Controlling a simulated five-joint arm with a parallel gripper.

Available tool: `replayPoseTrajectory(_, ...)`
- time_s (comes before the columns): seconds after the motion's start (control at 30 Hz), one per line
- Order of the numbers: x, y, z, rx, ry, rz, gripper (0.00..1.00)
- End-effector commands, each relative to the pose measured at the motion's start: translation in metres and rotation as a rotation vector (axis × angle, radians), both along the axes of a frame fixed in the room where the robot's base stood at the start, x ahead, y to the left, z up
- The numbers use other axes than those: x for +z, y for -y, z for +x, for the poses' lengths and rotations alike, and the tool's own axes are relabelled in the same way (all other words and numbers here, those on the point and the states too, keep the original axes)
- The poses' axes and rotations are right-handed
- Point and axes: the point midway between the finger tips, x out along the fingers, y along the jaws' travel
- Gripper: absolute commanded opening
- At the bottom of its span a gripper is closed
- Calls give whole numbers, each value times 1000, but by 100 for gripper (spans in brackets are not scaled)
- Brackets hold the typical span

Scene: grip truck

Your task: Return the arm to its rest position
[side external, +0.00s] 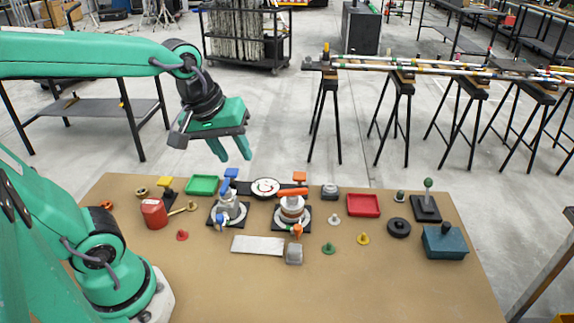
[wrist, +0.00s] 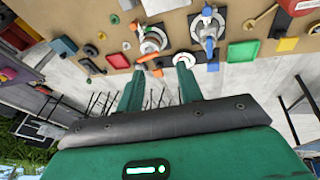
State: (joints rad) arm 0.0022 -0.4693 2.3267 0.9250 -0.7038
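My gripper (side external: 235,156) hangs in the air above the far left part of the brown work table (side external: 390,285) in the side external view. Its two green fingers point down and stand apart, with nothing between them. In the wrist view my gripper (wrist: 160,68) also shows open and empty, with the upside-down table beyond the fingertips. My arm reaches in from the left edge, its upper link nearly level. No object is held.
The table holds a blue-handled valve (side external: 229,208), an orange-handled valve (side external: 292,208), a red can (side external: 154,213), a green tray (side external: 202,185), a red tray (side external: 363,205) and a teal box (side external: 444,242). The front right of the table is clear. Trestles (side external: 400,90) stand behind.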

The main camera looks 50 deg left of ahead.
Motion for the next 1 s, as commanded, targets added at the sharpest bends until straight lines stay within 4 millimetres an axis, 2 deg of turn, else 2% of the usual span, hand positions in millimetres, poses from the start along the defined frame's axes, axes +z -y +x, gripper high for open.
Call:
replayPoseTrajectory(0.3,2,0,-35,-401,86,171,36)
replayPoseTrajectory(0.5,1,-1,-49,-577,118,258,36)
replayPoseTrajectory(0.7,-1,-1,-53,-640,127,290,36)
replayPoseTrajectory(1.0,-1,-1,-53,-641,127,291,36)
